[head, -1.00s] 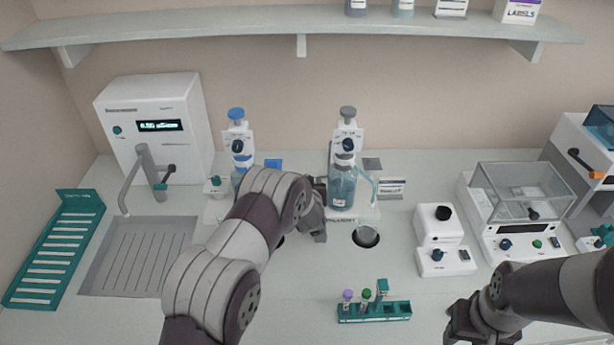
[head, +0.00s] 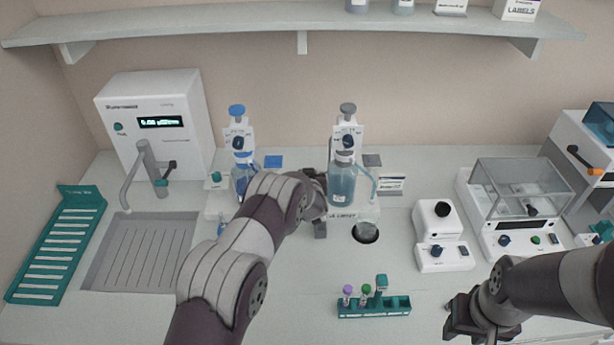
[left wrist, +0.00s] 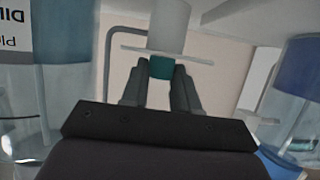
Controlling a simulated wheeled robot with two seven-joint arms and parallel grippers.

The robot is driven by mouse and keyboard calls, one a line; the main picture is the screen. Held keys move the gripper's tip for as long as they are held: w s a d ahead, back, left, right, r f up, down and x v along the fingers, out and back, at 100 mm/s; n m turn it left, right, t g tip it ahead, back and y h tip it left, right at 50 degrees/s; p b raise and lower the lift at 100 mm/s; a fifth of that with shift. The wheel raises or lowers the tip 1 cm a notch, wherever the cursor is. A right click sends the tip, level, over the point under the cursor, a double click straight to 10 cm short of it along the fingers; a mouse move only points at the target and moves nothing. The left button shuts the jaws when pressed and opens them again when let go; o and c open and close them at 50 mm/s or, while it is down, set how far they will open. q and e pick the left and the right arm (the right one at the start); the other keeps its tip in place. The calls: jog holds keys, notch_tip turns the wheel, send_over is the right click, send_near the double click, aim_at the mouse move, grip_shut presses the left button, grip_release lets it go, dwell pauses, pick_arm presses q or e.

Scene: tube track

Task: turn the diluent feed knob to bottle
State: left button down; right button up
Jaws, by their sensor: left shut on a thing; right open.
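The diluent feed knob (left wrist: 160,68) is a small teal piece below a white cylinder and a thin pale plate in the left wrist view. The fingers of my left gripper (left wrist: 160,84) are shut on it from both sides. In the head view my left gripper (head: 319,208) is at the left side of the grey-topped dispenser bottle (head: 342,185), and my arm hides the knob there. Its setting cannot be read. A label with upside-down letters (left wrist: 18,35) shows on the bottle in the left wrist view. My right gripper (head: 470,322) is open and empty at the front right.
A blue-topped dispenser (head: 238,140) stands left of my left gripper, with another teal knob (head: 216,177) beside it. A teal tube rack (head: 374,307) is in front. A small white device (head: 443,237) and a balance (head: 520,200) stand to the right.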

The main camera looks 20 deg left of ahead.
pick_arm(q)
jog(key=shift+n+g+y, duration=0.3)
jog(key=shift+n+y, duration=0.3)
jog(key=shift+y, duration=0.1)
jog(key=c, duration=0.8)
grip_release()
jog(key=shift+c, duration=0.2)
jog(key=shift+s+d, duration=0.1)
jog(key=shift+s+d+r+b, duration=0.2)
jog(key=shift+s+b, duration=0.1)
jog(key=shift+b, duration=0.1)
jog(key=b+v, duration=0.2)
jog(key=v, duration=0.9)
jog(key=shift+s+r, duration=0.2)
jog(key=shift+s, duration=0.1)
